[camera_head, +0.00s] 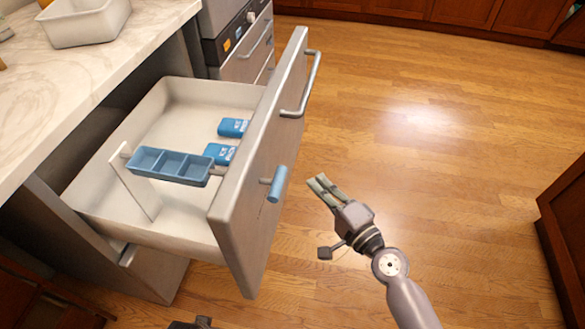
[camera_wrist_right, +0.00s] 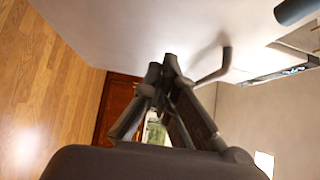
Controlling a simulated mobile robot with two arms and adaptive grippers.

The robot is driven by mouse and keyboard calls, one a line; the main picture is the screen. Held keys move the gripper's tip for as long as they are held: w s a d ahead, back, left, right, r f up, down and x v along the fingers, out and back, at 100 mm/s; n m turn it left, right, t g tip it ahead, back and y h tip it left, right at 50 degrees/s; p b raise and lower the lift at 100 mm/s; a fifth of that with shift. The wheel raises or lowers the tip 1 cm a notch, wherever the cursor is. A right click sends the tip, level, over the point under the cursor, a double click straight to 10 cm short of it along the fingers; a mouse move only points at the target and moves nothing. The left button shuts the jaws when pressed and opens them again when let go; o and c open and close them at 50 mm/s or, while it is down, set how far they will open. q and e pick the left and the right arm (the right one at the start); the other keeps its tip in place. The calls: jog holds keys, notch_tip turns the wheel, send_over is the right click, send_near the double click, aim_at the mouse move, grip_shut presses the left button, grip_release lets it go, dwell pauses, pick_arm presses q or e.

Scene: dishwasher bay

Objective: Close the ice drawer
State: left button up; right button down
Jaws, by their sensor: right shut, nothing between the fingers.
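The ice drawer (camera_head: 245,190) is pulled well out from under the counter in the head view. Inside lie two blue ice packs (camera_head: 232,128) and a blue divided tray (camera_head: 168,165) on a rail across the drawer. Its grey front carries a metal bar handle (camera_head: 312,85) and a blue cylindrical knob (camera_head: 279,184). My right gripper (camera_head: 318,184) is shut and empty, in front of the drawer front and apart from it, to the right of the blue knob. In the right wrist view my right fingertips (camera_wrist_right: 165,65) meet before a pale grey surface. My left gripper's fingers are out of view.
A marble counter (camera_head: 60,85) with a white bin (camera_head: 85,22) stands at left. Another appliance drawer (camera_head: 245,60) is behind the open drawer. The wooden floor (camera_head: 430,150) is clear on the right. A dark wooden cabinet (camera_head: 565,230) stands at the right edge.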

aim_at(280, 158)
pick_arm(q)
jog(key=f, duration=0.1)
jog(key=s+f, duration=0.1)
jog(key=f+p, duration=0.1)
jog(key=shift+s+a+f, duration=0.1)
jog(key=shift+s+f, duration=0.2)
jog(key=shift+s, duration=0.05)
pick_arm(e)
jog(key=w+a, duration=0.1)
jog(key=a, duration=0.1)
jog(key=w+a, duration=0.3)
jog(key=a, duration=0.1)
jog(key=shift+w, duration=0.35)
jog(key=shift+f, duration=0.1)
